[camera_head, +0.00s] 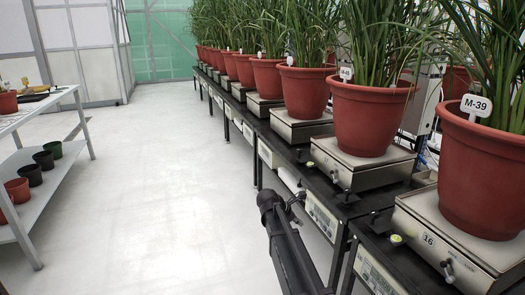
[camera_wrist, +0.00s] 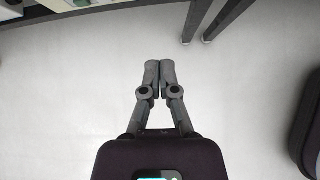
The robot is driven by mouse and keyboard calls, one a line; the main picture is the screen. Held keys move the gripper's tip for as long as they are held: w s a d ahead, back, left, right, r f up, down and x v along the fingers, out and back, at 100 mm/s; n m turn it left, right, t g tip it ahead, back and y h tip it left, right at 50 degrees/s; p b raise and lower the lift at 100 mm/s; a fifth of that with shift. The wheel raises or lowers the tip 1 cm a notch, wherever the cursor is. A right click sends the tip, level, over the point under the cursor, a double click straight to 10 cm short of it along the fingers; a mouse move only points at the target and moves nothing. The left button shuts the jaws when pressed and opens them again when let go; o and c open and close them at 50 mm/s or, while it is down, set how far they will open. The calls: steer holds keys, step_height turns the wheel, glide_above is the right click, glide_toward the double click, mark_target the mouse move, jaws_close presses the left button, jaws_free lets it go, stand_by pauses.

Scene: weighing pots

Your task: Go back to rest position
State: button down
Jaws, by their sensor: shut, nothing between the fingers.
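My gripper (camera_wrist: 160,66) is shut and empty in the wrist view, its two fingers touching above the pale floor. In the head view my arm reaches up from the bottom edge, beside the front of the black bench (camera_head: 336,190); the fingers are small and hard to make out there. A row of red pots with tall green plants stands on metal scales on the bench. The nearest pot (camera_head: 480,175) carries the label M-39 (camera_head: 476,106) and sits on a scale (camera_head: 428,240) marked 16. Another pot (camera_head: 367,118) stands behind it on its own scale (camera_head: 358,168).
A white shelf table (camera_head: 45,105) stands at the left, with small pots (camera_head: 44,160) on its lower shelf. The pale floor (camera_head: 165,180) between table and bench is clear. Bench edge and dark legs (camera_wrist: 205,22) show at the top of the wrist view.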

steer(key=s+r+m+g+y+p, duration=0.1)
steer(key=s+r+m+y+p, duration=0.2)
steer(key=s+m+p, duration=0.35)
steer(key=s+r+m+g+y+p, duration=0.1)
steer(key=s+r+m+y+p, duration=0.2)
steer(key=s+m, duration=0.7)
steer(key=s+r+m+g+y+p, duration=0.1)
steer(key=s+r+m+y+p, duration=0.25)
steer(key=s, duration=0.75)
step_height(320, 180, up, 36)
steer(key=m+h+p, duration=0.1)
steer(key=p, duration=3.6)
steer(key=shift+s+r+p, duration=0.15)
steer(key=shift+r+p, duration=0.1)
steer(key=shift+p, duration=0.15)
